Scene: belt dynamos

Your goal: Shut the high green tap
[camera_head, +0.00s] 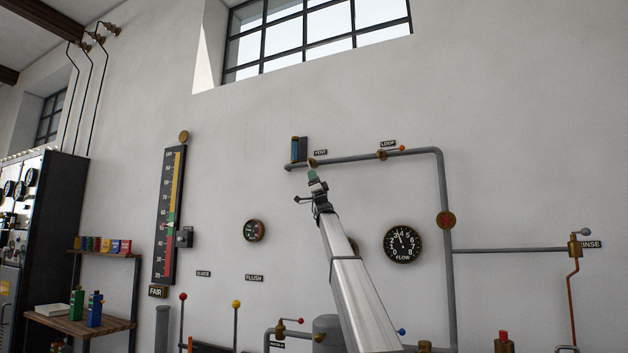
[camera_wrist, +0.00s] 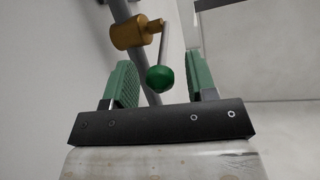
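The high green tap shows in the wrist view as a brass body (camera_wrist: 135,32) on a grey pipe, with a thin lever ending in a green ball knob (camera_wrist: 160,79). In the head view its brass body (camera_head: 312,162) sits on the high pipe by the VENT label, and my gripper (camera_head: 313,177) hides its knob. My gripper, in the wrist view (camera_wrist: 162,82), has two green pads standing apart. The green knob lies between them, with a clear gap to the right pad. Whether the knob touches the left pad I cannot tell.
The grey pipe (camera_head: 350,158) runs along the wall to the right, then bends down. Another brass tap with a red-orange knob (camera_head: 402,149) sits under the LOOP label. A blue sight glass (camera_head: 295,150) stands just left of my gripper.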

